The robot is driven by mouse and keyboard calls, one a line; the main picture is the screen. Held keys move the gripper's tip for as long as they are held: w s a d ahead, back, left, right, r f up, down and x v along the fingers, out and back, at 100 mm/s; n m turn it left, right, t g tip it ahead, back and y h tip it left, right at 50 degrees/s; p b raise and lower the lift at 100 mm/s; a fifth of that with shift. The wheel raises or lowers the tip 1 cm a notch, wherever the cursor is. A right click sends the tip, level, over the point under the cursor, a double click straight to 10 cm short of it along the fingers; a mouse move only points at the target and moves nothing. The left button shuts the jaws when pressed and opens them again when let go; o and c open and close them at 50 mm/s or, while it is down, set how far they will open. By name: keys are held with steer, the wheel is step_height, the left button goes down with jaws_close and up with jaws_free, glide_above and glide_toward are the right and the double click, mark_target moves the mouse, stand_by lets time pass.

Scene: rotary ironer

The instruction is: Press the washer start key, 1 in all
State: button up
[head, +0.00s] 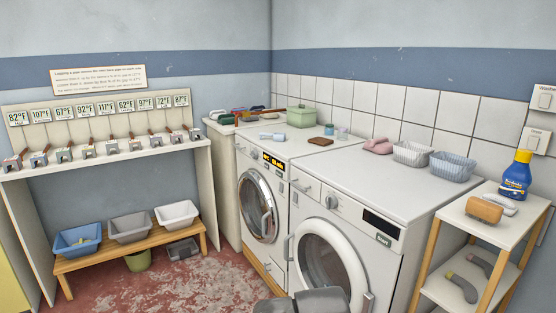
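A white front-loading machine (350,190) stands at the centre right with a large round door (325,262). On its front panel is a key labelled Start (384,240), below a dark, blank display (381,224) and right of a round dial (332,202). No label on either machine tells me which is the washer. A grey part of my arm shows at the bottom centre, in front of the right machine. My gripper's fingers are not visible.
A white shelf trolley (480,222) with a blue bottle (515,175) stands close to the right machine's right side. Wall switches (545,98) are at the right edge. Baskets (453,166) sit on the machine top. A wooden bench (135,246) holds tubs at left. Some red floor is clear.

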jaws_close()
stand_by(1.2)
